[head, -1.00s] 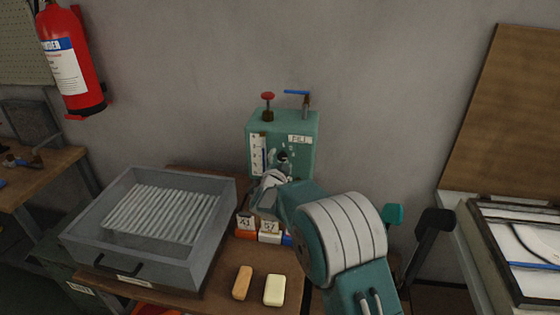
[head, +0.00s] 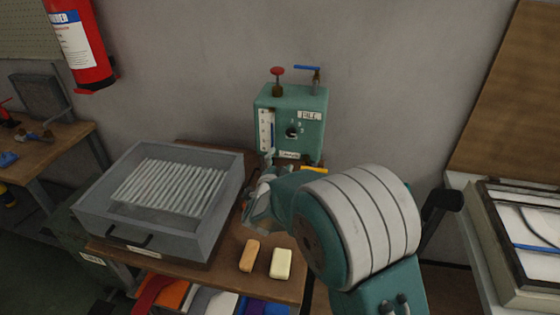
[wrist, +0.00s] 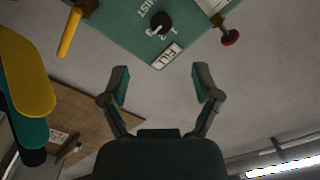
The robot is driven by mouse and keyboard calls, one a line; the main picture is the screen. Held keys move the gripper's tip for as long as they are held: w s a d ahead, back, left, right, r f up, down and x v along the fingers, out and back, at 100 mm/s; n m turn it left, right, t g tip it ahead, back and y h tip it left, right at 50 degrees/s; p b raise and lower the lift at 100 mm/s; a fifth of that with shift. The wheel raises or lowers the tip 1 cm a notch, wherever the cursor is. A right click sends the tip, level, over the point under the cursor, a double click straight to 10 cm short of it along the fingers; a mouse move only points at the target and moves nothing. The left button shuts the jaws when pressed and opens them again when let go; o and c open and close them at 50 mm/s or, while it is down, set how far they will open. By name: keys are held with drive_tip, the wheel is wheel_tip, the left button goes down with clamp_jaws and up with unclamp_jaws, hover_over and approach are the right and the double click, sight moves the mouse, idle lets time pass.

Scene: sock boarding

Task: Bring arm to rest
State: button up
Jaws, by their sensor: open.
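My gripper (wrist: 162,88) is open and empty in the wrist view, its two fingers spread apart. The green box (wrist: 125,30) with a dial and a FILL label lies beyond the fingertips there. In the head view, my arm reaches in from the lower right and my gripper (head: 262,190) is small and partly hidden by the arm, in front of and below the green box (head: 290,115). The box carries a red knob (head: 277,72) and a blue-handled valve (head: 312,69) on top.
A grey ribbed tray (head: 95,235) stands on the wooden table at left. An orange bar (head: 249,256) and a cream bar (head: 281,263) lie in front. A fire extinguisher (head: 82,50) hangs on the wall.

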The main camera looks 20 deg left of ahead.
idle(0.4)
drive_tip(key=s+d+r+n+g+y, duration=0.2)
drive_tip(key=s+d+r+n+g, duration=0.1)
drive_tip(key=d+r, duration=0.3)
drive_tip(key=s+d+r+n+g+y, duration=0.1)
drive_tip(key=s+d+r+n+g, duration=0.15)
drive_tip(key=d+r, duration=0.4)
drive_tip(key=s+d+f+n+g+h, duration=0.1)
drive_tip(key=s+d+f+g+h, duration=0.1)
drive_tip(key=s+d, duration=0.8)
drive_tip(key=s+d+f+n+g+h, duration=0.2)
drive_tip(key=s+d+g, duration=0.3)
drive_tip(key=s+d, duration=0.6)
drive_tip(key=s, duration=0.6)
drive_tip(key=shift+f, duration=0.25)
